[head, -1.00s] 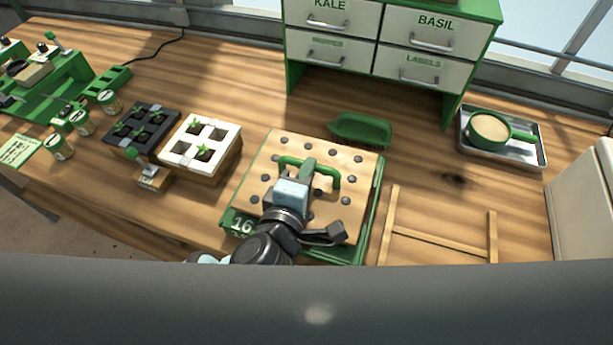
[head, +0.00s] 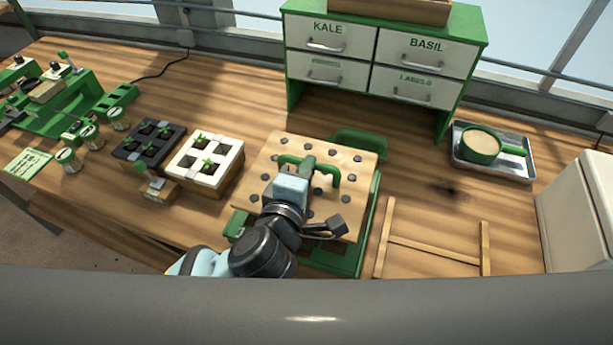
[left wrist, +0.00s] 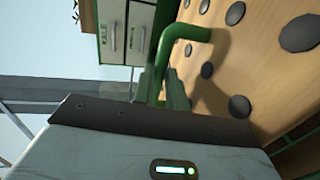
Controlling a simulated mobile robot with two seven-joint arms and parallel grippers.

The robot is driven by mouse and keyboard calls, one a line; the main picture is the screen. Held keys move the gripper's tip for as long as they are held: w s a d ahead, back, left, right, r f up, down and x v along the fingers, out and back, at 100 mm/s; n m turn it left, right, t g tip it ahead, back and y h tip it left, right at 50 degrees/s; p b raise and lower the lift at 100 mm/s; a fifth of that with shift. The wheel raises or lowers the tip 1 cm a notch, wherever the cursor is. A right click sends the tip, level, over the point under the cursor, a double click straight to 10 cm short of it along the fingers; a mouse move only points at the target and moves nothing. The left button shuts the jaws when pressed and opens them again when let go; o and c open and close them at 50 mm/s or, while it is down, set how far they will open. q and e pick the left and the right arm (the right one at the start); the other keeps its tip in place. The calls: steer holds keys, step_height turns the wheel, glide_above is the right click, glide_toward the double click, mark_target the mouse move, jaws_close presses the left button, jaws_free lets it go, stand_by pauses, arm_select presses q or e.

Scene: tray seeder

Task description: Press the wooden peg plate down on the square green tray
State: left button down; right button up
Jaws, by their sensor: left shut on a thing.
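The wooden peg plate (head: 335,222) is a light square board with dark round pegs and a green handle (head: 333,178). My left gripper (head: 303,170) is shut on this handle, which also shows in the left wrist view (left wrist: 180,35). The plate is held a little above the square green tray (head: 350,264). The tray's right and front edges, with some dark cells, show below the plate; the rest is hidden. In the left wrist view the plate (left wrist: 215,60) fills the right side. My right gripper is not in view.
A green scoop (head: 362,139) lies partly hidden behind the plate. A white pot tray (head: 232,151) and a black one (head: 178,133) stand to the left. A wooden frame (head: 437,250) lies to the right, and a drawer cabinet (head: 374,118) stands behind.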

arm_select(q)
steer(key=shift+r, duration=1.3)
steer(key=shift+s, duration=0.1)
